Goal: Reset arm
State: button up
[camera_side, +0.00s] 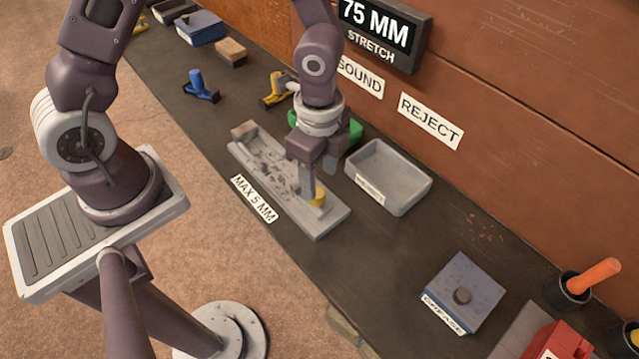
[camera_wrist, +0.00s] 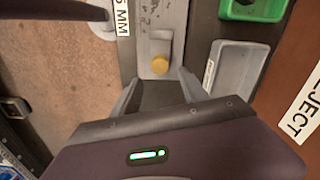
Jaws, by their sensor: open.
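My gripper (camera_side: 308,190) is low over the grey metal fixture plate (camera_side: 326,222) on the bench. A yellow round knob (camera_side: 319,195) stands on the plate close beside the fingers. In the wrist view the two fingers of my gripper (camera_wrist: 157,88) are spread with nothing between them, and the yellow knob (camera_wrist: 160,65) lies just beyond the tips. Whether the fingers touch the plate cannot be told. A label on the bench edge beside the plate reads "MAX 5 MM".
A grey tray (camera_side: 405,172) sits right of the plate, and a green bin (camera_side: 355,131) is partly hidden behind my arm. A blue-grey box (camera_side: 463,290) and an orange-handled tool (camera_side: 594,277) are at the front right. Blue and yellow clamps (camera_side: 200,87) (camera_side: 275,92) stand farther back.

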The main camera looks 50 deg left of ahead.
jog(key=shift+r, duration=0.1)
jog(key=a+r+n+t+y, duration=0.15)
jog(key=a+r+n, duration=0.35)
jog(key=r, duration=0.5)
jog(key=s+a+r+n+t+h, duration=0.1)
jog(key=s+a+r+n+t, duration=0.3)
jog(key=s+r+n, duration=0.6)
jog(key=s+r, duration=0.3)
jog(key=shift+s+r, duration=0.2)
jog(key=shift+r, duration=0.1)
jog(key=shift+h, duration=0.25)
